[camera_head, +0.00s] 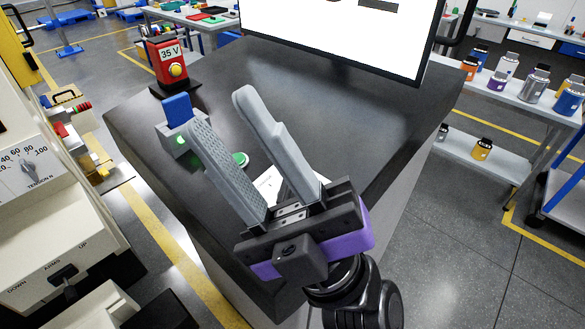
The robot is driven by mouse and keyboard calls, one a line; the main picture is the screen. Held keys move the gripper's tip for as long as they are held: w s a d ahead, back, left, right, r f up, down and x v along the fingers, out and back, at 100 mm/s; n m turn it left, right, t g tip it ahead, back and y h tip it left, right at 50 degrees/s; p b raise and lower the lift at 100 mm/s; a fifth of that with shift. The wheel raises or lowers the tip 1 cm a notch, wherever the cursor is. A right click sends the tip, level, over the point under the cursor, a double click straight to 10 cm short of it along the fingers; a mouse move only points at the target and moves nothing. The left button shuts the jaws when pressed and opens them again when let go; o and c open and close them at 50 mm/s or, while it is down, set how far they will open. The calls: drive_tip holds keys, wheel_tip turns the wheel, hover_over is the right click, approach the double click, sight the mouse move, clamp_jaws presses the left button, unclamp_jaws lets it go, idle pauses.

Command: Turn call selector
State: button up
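My gripper (219,111) is open and empty, its two grey fingers apart above the dark table (320,85) and pointing toward its far left part. A small grey box (171,142) with a blue block (178,109) on top and a green light stands just left of the left fingertip. That finger hides part of it. A green round button (241,159) shows between the fingers, partly hidden. No label shows which of these is the call selector.
A bright screen (340,30) stands at the table's back. A white card (267,184) lies under the fingers. At left is a machine with a tension dial (28,168) and an arms switch (63,274). At right, a shelf (520,97) holds several bottles. The table's middle is clear.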

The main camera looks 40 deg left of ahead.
drive_tip(key=s+a+f+n+g+h, duration=0.3)
drive_tip(key=s+a+n+g+h, duration=0.8)
drive_tip(key=h, duration=0.4)
drive_tip(key=m+t+h+p, duration=0.1)
drive_tip(key=m+t+h, duration=0.1)
drive_tip(key=t+h, duration=1.2)
approach(286, 190)
drive_tip(key=shift+t+y, duration=0.9)
drive_tip(key=s+a+f, duration=0.1)
drive_tip(key=s+f, duration=0.1)
drive_tip(key=s+a+f, duration=0.1)
drive_tip(key=s+a, duration=0.1)
drive_tip(key=s, duration=0.1)
drive_tip(key=s+a+f, duration=0.2)
drive_tip(key=s, duration=0.1)
drive_tip(key=shift+s+a+f, duration=0.15)
drive_tip(key=shift+f, duration=0.2)
drive_tip(key=w+d+r+m+t, duration=0.1)
drive_tip(key=w, duration=0.1)
drive_tip(key=w+d+r+t+h, duration=0.1)
drive_tip(key=w, duration=0.1)
drive_tip(key=w+d+r+m+t+h, duration=0.1)
drive_tip(key=w+r, duration=0.1)
drive_tip(key=shift+w+d+m, duration=0.3)
drive_tip(key=shift+w+d, duration=0.05)
drive_tip(key=shift+d+f+p, duration=0.2)
drive_tip(key=shift+f+p, duration=0.35)
drive_tip(key=shift+f, duration=3.05)
